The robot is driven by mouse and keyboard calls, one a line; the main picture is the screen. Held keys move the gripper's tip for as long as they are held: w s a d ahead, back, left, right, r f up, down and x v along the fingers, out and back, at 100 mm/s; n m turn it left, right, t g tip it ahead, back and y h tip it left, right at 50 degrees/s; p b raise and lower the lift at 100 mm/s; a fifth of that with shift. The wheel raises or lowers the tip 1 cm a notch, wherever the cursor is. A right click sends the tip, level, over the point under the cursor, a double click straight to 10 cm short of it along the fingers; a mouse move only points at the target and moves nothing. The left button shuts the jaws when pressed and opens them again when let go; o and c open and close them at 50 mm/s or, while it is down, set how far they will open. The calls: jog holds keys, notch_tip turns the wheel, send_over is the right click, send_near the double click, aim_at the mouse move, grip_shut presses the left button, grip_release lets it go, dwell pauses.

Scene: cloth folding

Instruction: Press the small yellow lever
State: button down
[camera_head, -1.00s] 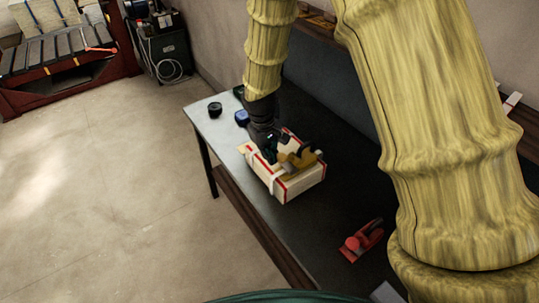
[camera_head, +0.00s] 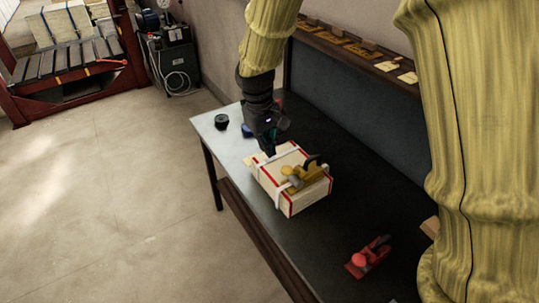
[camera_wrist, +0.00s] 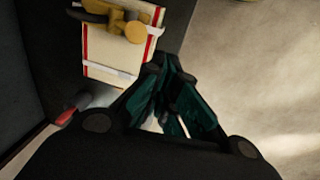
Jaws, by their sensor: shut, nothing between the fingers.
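I cannot make out a separate small yellow lever for certain. A yellow-brown hand tool with a dark handle (camera_head: 297,177) lies on top of a pale box with red edges and white straps (camera_head: 292,206); the tool is cut off at the top of the wrist view (camera_wrist: 122,20). My gripper (camera_head: 269,150) is shut and empty, pointing down by the box's far left side. In the wrist view its dark green fingers (camera_wrist: 158,66) are beside the box's edge. I cannot tell whether they touch it.
The box stands on a dark workbench (camera_head: 240,180). A black round item (camera_head: 221,121) and a blue item (camera_head: 247,130) lie beyond it. A red hand plane (camera_head: 367,257) lies nearer. A shelf (camera_head: 350,48) runs along the wall. Open floor (camera_head: 90,210) is at left.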

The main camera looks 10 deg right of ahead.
jog(key=shift+a+r, duration=0.25)
jog(key=shift+r, duration=0.55)
dwell(0.4)
